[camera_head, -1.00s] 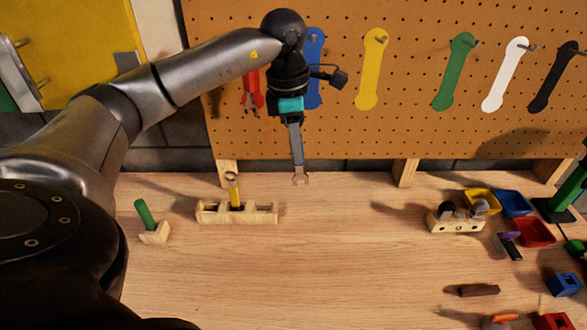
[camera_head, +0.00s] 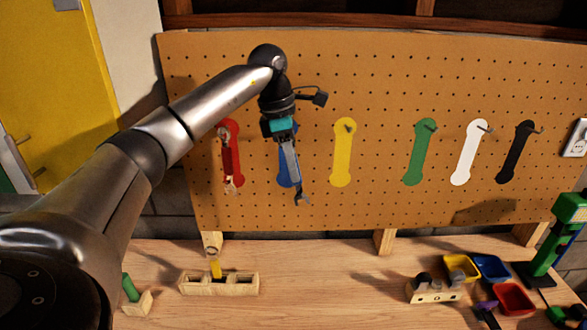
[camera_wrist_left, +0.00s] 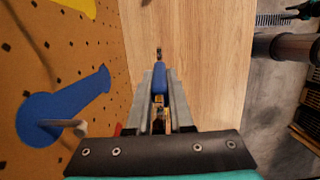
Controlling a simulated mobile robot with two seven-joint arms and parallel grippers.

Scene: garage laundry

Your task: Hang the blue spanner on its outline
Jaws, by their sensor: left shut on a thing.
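My left gripper (camera_head: 291,168) is in front of the pegboard with its fingers pointing down. It is shut on the blue spanner (camera_head: 301,197), whose open-jawed end sticks out below the fingertips. In the left wrist view the spanner's blue handle (camera_wrist_left: 159,78) sits between the fingers. The blue outline (camera_head: 284,170) is behind the gripper and partly hidden by it. In the left wrist view the blue outline (camera_wrist_left: 45,115) lies left of the gripper, with a metal peg (camera_wrist_left: 68,124) standing out from its wide end. The spanner is apart from that peg. My right gripper is out of view.
Yellow (camera_head: 343,155), green (camera_head: 418,155), white (camera_head: 469,155) and black (camera_head: 516,155) outlines are to the right. A wooden block (camera_head: 220,284) and coloured bins (camera_head: 513,299) stand on the bench (camera_head: 345,290).

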